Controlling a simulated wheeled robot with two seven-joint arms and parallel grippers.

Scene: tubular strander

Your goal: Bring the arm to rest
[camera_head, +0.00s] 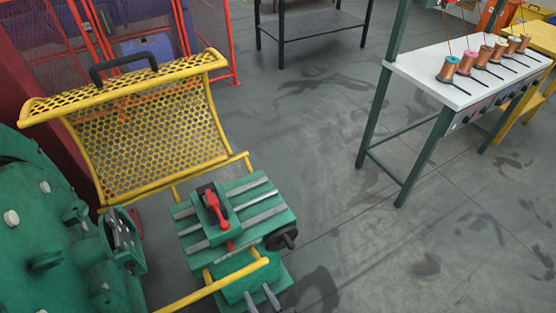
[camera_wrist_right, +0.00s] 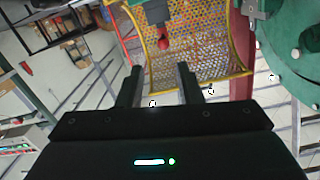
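My right gripper (camera_head: 262,299) shows only as two dark fingertips at the bottom edge of the head view, in front of the green slotted machine block. In the right wrist view, the two black fingers of the right gripper (camera_wrist_right: 160,85) stand apart with nothing between them. The gripper is open and empty. The rest of the right arm is out of the head view. My left gripper is not in view.
A yellow mesh guard (camera_head: 150,135) with a black handle stands behind the green block (camera_head: 258,192) with its red lever (camera_head: 215,207). A large green machine (camera_head: 50,240) is at left. A white table with copper spools (camera_head: 447,69) is at right. Floor between is clear.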

